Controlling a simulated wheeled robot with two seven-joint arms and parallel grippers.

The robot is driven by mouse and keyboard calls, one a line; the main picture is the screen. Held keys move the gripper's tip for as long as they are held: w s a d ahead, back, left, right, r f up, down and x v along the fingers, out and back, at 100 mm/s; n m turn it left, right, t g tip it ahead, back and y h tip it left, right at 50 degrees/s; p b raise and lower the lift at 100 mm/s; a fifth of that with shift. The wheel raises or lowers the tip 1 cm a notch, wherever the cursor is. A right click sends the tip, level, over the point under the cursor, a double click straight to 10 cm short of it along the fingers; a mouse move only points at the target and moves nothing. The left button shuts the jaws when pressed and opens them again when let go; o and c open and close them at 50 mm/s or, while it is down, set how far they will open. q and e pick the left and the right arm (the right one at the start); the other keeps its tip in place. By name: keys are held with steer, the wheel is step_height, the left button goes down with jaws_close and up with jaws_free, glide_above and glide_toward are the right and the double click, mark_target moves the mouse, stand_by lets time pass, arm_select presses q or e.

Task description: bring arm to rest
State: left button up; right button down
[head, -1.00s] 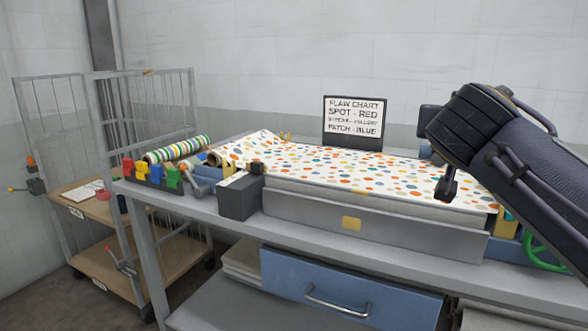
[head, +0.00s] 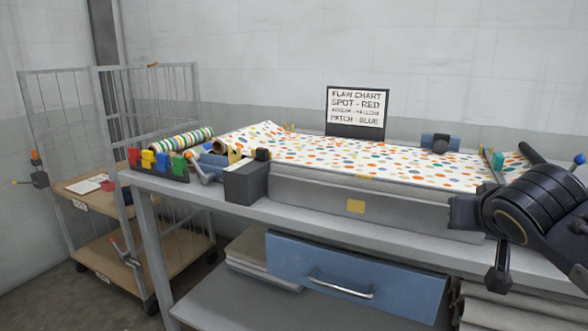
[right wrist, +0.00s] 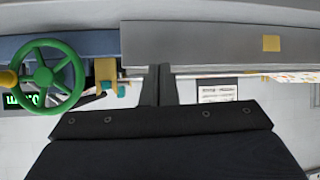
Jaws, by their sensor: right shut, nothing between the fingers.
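My right arm comes in from the right in the head view, in front of the table's right end. My dark right gripper (head: 498,280) hangs low there, apart from the table and the cloth. In the right wrist view its fingers (right wrist: 159,85) are together with nothing between them. The spotted cloth (head: 345,161) lies across the press bed (head: 320,196). My left gripper is not in view.
A green handwheel (right wrist: 45,75) shows in the right wrist view. The table (head: 225,211) holds coloured markers (head: 155,160) and a flaw chart (head: 356,107). A blue drawer (head: 350,278) is below. A wire cart (head: 70,185) stands left.

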steer(key=s+a+f+g+y+b, duration=0.2)
steer(key=s+a+f, duration=0.1)
steer(key=s+f, duration=0.65)
steer(key=s+a+f+n+g+y+b, duration=0.1)
steer(key=s+a+f+g+y+b, duration=0.15)
steer(key=s+f, duration=0.65)
steer(key=s+a+f+g+y+b, duration=0.1)
steer(key=s+a+f+y+b, duration=0.25)
steer(key=f, duration=1.05)
step_height(320, 180, up, 32)
steer(key=s+p, duration=0.1)
steer(key=p, duration=3.1)
steer(key=shift+s+a+f+h+p, duration=0.2)
steer(key=shift+a+f+h+p, duration=0.1)
steer(key=shift+h+p, duration=0.1)
steer(key=shift+d, duration=0.1)
